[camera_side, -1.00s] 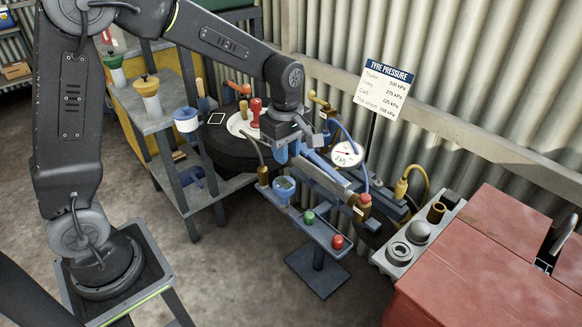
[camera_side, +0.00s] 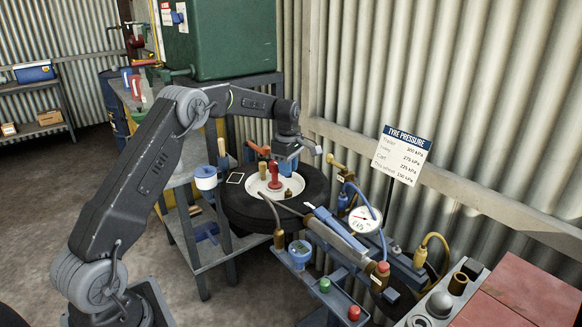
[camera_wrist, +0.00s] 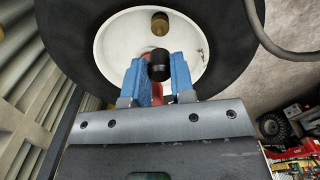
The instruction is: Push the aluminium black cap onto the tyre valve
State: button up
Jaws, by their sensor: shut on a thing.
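My gripper (camera_side: 287,163) is low over the wheel, pointing down. In the wrist view its two blue fingers (camera_wrist: 158,72) are shut on a small black cap (camera_wrist: 158,65), held near the fingertips. The cap is hidden in the side view. The black tyre (camera_side: 243,213) lies flat with a pale rim (camera_wrist: 112,55). A short brass piece (camera_wrist: 160,22) stands on the rim, apart from the cap; it also shows in the side view (camera_side: 288,195). A red upright piece (camera_side: 274,175) is beside the fingers and partly behind them in the wrist view. I cannot tell which piece is the valve.
A wooden-handled tool (camera_side: 263,168) is by the rim. A hose runs over the tyre to a blue-grey rack with a gauge (camera_side: 364,219). A shelf stand with a white-blue cup (camera_side: 206,178) is at left. The corrugated wall is close behind.

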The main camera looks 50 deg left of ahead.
jog(key=shift+f, duration=2.25)
jog(key=shift+r, duration=0.15)
jog(key=shift+r, duration=0.35)
jog(key=shift+r, duration=0.45)
dwell(0.5)
jog(key=shift+r, duration=0.65)
jog(key=shift+f, duration=1.25)
dwell(0.6)
